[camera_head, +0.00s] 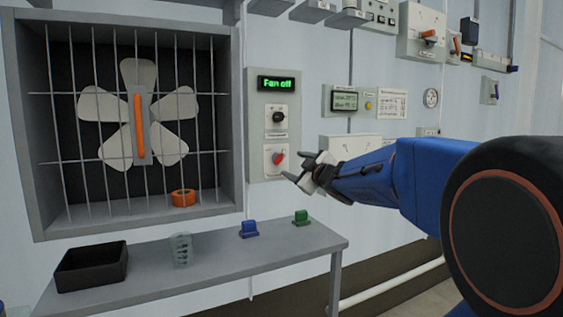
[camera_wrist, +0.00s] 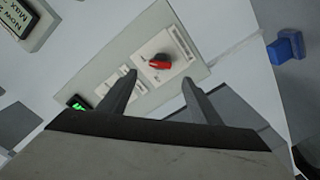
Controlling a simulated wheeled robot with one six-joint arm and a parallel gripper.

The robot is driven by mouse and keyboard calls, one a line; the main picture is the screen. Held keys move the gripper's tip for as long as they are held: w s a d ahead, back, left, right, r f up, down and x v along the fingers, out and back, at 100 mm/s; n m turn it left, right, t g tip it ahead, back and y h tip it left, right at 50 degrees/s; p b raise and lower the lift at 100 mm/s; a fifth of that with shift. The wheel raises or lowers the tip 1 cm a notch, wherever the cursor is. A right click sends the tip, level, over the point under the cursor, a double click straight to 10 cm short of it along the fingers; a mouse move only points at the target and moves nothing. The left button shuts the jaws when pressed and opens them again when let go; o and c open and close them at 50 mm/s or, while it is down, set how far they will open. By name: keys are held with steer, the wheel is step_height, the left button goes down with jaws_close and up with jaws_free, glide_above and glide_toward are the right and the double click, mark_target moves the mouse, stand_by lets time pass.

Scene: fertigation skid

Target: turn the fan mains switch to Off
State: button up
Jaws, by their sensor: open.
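The fan mains switch is a red rotary knob (camera_head: 278,158) on a pale plate, low on the grey fan control panel (camera_head: 260,95). The knob sits tilted. In the wrist view the red knob (camera_wrist: 160,61) lies ahead of my gripper, seen between the two fingers. A green-lit display (camera_head: 277,84) above reads "Fan off". A black selector knob (camera_head: 278,115) sits between display and red knob. My gripper (camera_head: 297,168) is open and empty, just right of the red knob. It also shows in the wrist view (camera_wrist: 158,85), apart from the knob.
A grey shelf (camera_head: 300,240) below holds a black tray (camera_head: 91,267), a clear cup (camera_head: 181,249), a blue block (camera_head: 249,229) and a green block (camera_head: 301,217). Other wall boxes stand right of the panel.

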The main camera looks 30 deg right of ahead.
mark_target(281, 159)
steer(key=w, duration=1)
steer(key=shift+w, duration=0.15)
steer(key=shift+c, duration=0.2)
steer(key=c, duration=1)
